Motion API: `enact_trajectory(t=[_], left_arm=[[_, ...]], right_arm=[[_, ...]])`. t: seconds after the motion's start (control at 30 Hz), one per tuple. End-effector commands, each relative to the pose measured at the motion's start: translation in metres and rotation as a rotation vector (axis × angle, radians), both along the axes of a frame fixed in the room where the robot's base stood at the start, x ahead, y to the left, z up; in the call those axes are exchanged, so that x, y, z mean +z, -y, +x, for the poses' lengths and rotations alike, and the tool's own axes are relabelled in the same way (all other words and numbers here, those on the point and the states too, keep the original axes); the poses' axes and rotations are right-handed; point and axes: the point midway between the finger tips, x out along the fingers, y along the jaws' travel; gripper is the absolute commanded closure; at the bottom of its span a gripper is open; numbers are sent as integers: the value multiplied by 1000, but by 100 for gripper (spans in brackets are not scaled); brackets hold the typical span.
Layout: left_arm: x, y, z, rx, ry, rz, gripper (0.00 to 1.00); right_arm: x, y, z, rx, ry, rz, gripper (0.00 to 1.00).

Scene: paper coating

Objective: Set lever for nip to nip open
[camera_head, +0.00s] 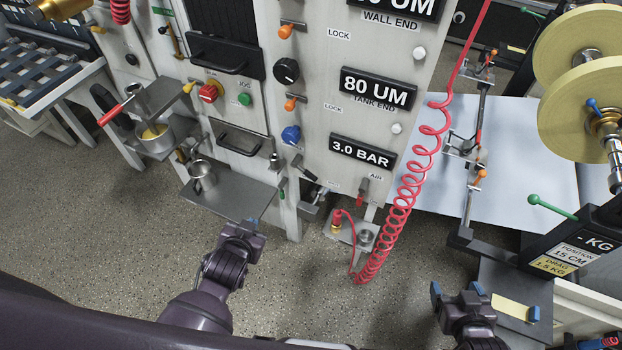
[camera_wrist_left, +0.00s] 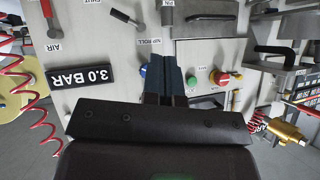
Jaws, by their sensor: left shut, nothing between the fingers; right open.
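The grey coater panel stands in front of me. A small lever (camera_head: 308,173) sticks out below the blue knob (camera_head: 291,134); I take it as the nip lever. In the left wrist view, where the panel appears upside down, a grey lever rod (camera_wrist_left: 167,13) stands above the "NIP ROLL" label. My left gripper (camera_wrist_left: 165,60) is shut and empty, in front of the panel near that label, partly covering the blue knob. In the head view my left gripper (camera_head: 242,229) is by the front tray edge. My right gripper (camera_head: 457,289) is open, low at the right.
A red-handled air lever (camera_head: 362,188) and a coiled red hose (camera_head: 403,200) are right of the nip lever. A metal tray (camera_head: 229,198) with a cup (camera_head: 202,174) juts out at the left. A dark stand (camera_head: 505,290) is beside my right gripper.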

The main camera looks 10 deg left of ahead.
Motion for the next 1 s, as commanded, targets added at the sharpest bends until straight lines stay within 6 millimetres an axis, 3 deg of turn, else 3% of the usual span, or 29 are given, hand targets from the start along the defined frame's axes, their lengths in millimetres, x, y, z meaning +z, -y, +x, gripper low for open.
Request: enact_trajectory(t=[0.03, 0.2, 0.4, 0.6, 1.0], left_arm=[[-7, 21, 22, -28, 5, 29, 100], [-7, 78, 75, -96, 26, 150, 100], [2, 121, 112, -137, 60, 257, 100], [8, 134, 123, -148, 76, 297, 100], [7, 135, 123, -148, 76, 296, 100]], right_arm=[[-12, 0, -1, 0, -5, 0, 22], [-28, 0, -3, 0, -14, -1, 22], [-39, 0, -3, 2, -18, -1, 22], [-38, 0, 0, 4, -12, -2, 22], [-40, 0, -1, 5, -13, -3, 22]])
